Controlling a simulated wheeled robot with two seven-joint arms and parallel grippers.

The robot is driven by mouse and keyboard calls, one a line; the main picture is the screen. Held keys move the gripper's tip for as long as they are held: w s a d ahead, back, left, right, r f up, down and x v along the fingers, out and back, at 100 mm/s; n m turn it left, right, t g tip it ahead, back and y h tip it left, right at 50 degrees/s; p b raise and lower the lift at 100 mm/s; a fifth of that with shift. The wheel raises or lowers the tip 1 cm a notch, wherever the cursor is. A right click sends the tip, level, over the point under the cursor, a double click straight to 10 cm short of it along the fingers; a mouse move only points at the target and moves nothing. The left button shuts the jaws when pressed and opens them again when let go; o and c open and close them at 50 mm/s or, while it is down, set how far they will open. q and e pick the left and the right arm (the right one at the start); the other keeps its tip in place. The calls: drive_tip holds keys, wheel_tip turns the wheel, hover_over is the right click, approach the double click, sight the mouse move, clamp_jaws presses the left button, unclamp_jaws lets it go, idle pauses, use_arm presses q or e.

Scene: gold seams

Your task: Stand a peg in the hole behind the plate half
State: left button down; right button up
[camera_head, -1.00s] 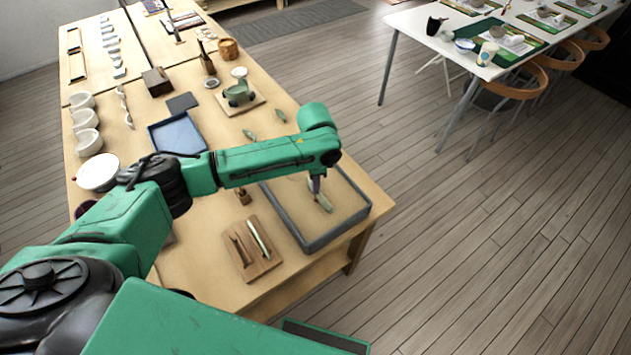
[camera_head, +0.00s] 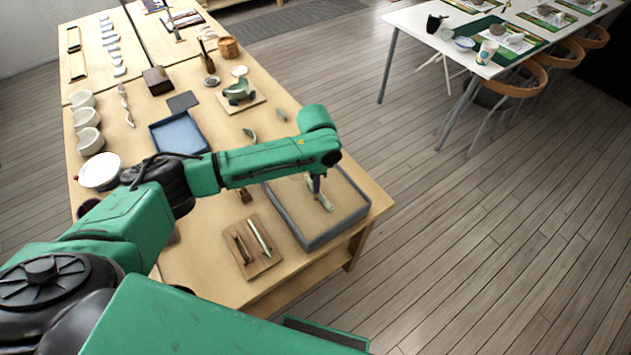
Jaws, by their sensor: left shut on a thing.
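My left gripper (camera_head: 317,186) points down over the grey-rimmed sand tray (camera_head: 312,241) at the table's near right corner. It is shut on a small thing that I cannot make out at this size. A pale green plate half (camera_head: 325,203) is right at and below the fingertips, inside the tray. I cannot tell whether the fingers touch it. The hole behind it is not discernible. A small brown block (camera_head: 245,196) stands left of the tray, partly behind my arm. My right gripper is not in view.
A wooden board (camera_head: 252,250) with slim tools lies left of the tray. White bowls (camera_head: 88,141) line the left edge. A white set table (camera_head: 455,52) stands apart.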

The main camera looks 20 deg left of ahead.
use_arm(q)
drive_tip(key=shift+s+f, duration=0.1)
drive_tip(key=shift+f, duration=0.7)
idle(0.8)
drive_tip(key=shift+r+p, duration=2.5)
drive_tip(key=shift+r, duration=0.2)
drive_tip(key=shift+f, duration=0.15)
drive_tip(key=shift+f+b, duration=0.8)
drive_tip(key=shift+f, duration=0.45)
drive_tip(key=shift+f, duration=0.1)
drive_tip(key=shift+f, duration=0.4)
